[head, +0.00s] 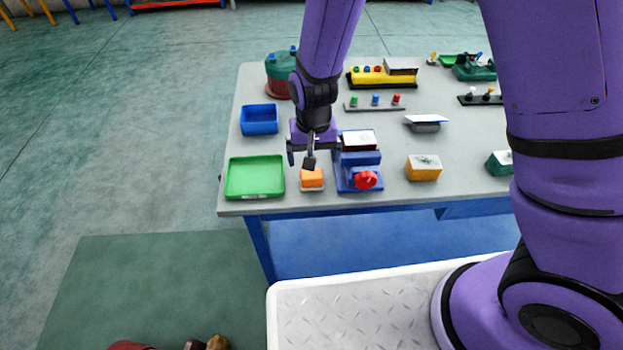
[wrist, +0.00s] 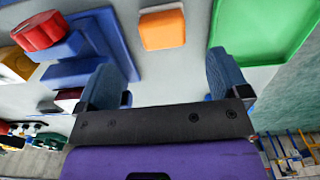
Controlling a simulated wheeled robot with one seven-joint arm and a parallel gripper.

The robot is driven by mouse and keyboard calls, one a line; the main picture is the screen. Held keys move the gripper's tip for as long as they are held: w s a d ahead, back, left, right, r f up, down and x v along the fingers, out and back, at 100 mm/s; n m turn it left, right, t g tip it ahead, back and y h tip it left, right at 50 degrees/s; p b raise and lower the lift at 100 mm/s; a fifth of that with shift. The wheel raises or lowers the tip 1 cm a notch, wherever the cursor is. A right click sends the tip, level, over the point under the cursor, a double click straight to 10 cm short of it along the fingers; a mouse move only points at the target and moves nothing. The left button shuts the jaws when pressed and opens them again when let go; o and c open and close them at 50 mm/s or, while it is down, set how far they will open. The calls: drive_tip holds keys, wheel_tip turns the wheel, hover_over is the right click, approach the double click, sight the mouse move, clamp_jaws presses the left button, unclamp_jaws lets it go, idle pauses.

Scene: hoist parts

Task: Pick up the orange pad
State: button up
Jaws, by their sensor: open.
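The orange pad (head: 312,178) is a small block with a pale lower edge on the grey table, near its front edge. It sits between a green tray (head: 255,177) and a blue fixture with a red knob (head: 366,180). In the wrist view the orange pad (wrist: 162,30) lies beyond the fingertips, near the top edge of the picture. My gripper (head: 301,159) is above the table, just behind the pad in the head view. In the wrist view my gripper (wrist: 167,78) is open, with bare table between its blue fingers.
A blue bin (head: 259,119) stands behind the green tray. A yellow block (head: 423,168) lies to the right of the blue fixture. A green and red cylinder (head: 281,75) and several small parts stand farther back. The blue fixture (wrist: 85,50) is close to one finger.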

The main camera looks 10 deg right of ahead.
sight(311, 174)
drive_tip(key=shift+a+f, duration=0.2)
drive_tip(key=shift+f, duration=4.2)
drive_tip(key=c, duration=1.1)
drive_tip(key=shift+r, duration=0.15)
